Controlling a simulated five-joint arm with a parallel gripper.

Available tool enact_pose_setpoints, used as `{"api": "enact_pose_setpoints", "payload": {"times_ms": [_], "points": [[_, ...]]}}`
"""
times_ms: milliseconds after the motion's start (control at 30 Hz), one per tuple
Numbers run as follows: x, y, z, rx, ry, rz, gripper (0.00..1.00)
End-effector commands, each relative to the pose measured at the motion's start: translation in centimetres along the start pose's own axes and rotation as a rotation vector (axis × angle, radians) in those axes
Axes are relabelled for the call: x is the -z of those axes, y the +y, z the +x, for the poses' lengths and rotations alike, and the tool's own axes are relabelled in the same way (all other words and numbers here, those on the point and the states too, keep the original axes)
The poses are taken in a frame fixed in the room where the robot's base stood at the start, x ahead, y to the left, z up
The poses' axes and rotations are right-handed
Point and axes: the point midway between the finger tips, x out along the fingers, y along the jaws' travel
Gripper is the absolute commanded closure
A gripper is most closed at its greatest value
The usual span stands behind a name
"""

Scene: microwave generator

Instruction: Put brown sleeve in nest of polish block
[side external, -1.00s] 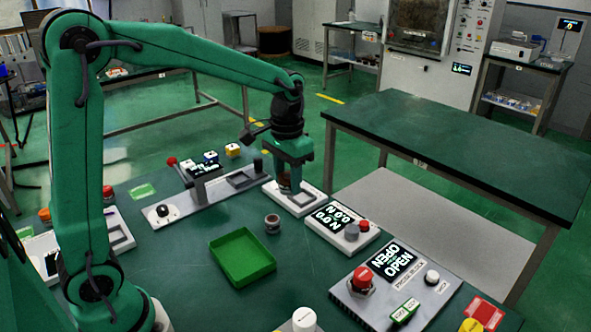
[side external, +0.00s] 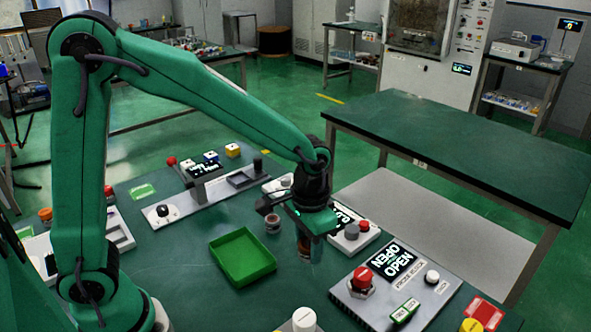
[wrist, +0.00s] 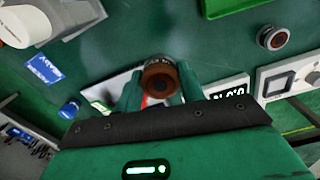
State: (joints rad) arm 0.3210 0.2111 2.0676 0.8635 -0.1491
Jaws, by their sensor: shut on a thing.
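My gripper (side external: 306,252) is shut on a brown sleeve (side external: 304,246), held upright above the green table, in front of the small white readout block. In the wrist view the brown sleeve (wrist: 160,78) sits between the two green fingers of my gripper (wrist: 158,92), with its dark round opening facing the camera. I cannot read a polish block label in any view. A white block (side external: 270,187) at the back is partly hidden behind my gripper. A long grey block with a square recessed frame (side external: 246,177) lies to its left.
A second, grey-and-brown ring-shaped part (side external: 272,224) stands on the table left of my gripper. A green tray (side external: 242,256) lies in front of it. A readout block with a red button (side external: 363,226) is right of my gripper. The probe block (side external: 400,278) stands at the front right.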

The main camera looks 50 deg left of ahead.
Motion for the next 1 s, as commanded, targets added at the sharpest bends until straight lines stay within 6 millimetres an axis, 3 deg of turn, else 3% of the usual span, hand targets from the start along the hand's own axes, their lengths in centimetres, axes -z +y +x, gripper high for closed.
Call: {"api": "enact_pose_setpoints", "payload": {"times_ms": [467, 1000], "points": [[0.3, -0.7, 0.5, 0.0, -0.001, -0.004, 0.85], [3.5, -8.0, 5.2, 0.0, -0.002, -0.005, 0.85]]}}
